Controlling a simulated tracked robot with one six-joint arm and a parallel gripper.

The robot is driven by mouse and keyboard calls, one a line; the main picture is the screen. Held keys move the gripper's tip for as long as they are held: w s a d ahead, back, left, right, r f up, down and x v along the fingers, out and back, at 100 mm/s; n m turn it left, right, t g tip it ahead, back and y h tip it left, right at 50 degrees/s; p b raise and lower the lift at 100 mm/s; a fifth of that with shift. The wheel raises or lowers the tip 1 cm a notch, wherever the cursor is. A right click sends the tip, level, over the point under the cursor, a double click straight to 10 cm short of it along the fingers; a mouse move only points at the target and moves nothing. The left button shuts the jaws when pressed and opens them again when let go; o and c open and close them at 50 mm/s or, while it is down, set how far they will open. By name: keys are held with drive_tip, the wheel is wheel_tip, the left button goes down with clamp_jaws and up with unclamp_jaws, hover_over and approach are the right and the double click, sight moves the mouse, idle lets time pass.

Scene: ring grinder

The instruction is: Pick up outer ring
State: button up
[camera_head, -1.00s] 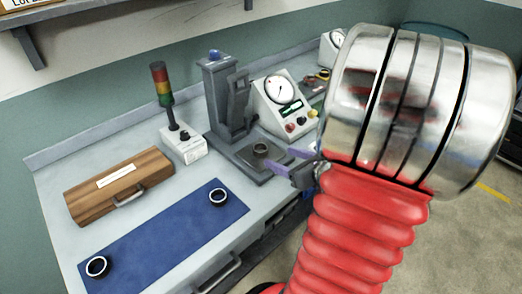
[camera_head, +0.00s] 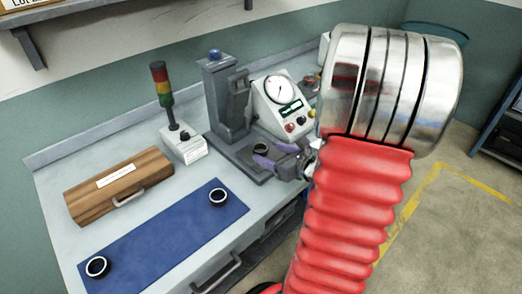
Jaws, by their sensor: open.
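A dark outer ring (camera_head: 260,148) sits on the base of the grey grinder (camera_head: 229,98). My gripper (camera_head: 265,153) is open, its two purple fingers reaching left towards this ring. The fingertips are right at the ring's near and right side; I cannot tell whether they touch it. Two more dark rings with pale rims lie on the blue mat: one at the mat's right end (camera_head: 218,196), one at its left end (camera_head: 96,267).
A gauge box (camera_head: 283,102) stands right of the grinder. A signal tower (camera_head: 162,85) on a white box and a wooden case (camera_head: 118,186) stand to the left. The blue mat (camera_head: 160,235) is clear between its rings. My red arm hides the bench's right end.

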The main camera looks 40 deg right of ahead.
sight(257, 147)
drive_tip(key=x, duration=0.5)
drive_tip(key=shift+s+d, duration=0.1)
idle(0.4)
drive_tip(key=c, duration=1.3)
drive_tip(key=shift+r, duration=0.1)
wheel_tip(257, 147, up, 10)
idle(0.6)
